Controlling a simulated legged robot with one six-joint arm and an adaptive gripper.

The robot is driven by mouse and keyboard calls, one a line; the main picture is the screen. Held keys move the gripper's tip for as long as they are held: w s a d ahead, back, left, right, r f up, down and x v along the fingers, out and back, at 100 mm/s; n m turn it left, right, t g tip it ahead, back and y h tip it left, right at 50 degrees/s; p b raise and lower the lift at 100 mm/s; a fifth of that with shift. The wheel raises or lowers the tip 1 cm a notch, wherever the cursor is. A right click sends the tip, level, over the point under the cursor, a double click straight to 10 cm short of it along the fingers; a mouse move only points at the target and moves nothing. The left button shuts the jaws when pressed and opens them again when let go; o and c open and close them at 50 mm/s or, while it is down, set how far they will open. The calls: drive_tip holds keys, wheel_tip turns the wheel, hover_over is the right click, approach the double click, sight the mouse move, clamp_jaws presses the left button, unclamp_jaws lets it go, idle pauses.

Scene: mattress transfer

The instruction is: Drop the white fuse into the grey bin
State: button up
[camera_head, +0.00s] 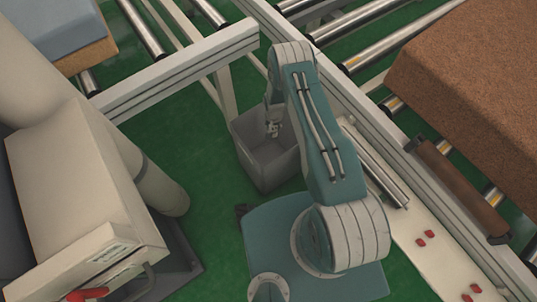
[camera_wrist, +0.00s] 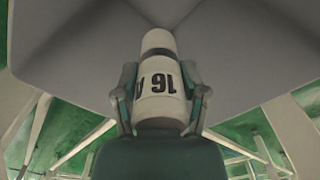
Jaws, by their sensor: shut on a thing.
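The white fuse (camera_wrist: 159,82) is held between the two fingers of my gripper (camera_wrist: 160,95) in the wrist view, with dark "16 A" print showing upside down on its side. My gripper is shut on it. The grey bin (camera_head: 262,172) stands on the green floor in the head view. My gripper (camera_head: 272,130) is over the bin's opening there; the fuse is too small to make out in that view. In the wrist view the grey bin's walls (camera_wrist: 70,50) fill the background behind the fuse. I cannot tell the exact height above the bin's bottom.
A conveyor frame (camera_head: 180,70) runs behind the bin. Another frame with metal rollers lies to the right, with a brown block (camera_head: 475,80) on it. A beige machine cabinet (camera_head: 85,190) stands at the left. Several red buttons (camera_head: 421,243) sit on the right panel.

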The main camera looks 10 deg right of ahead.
drive_tip(key=o, duration=1.3)
drive_tip(key=shift+r, duration=0.1)
wheel_tip(320, 180, up, 12)
drive_tip(key=shift+f, duration=0.15)
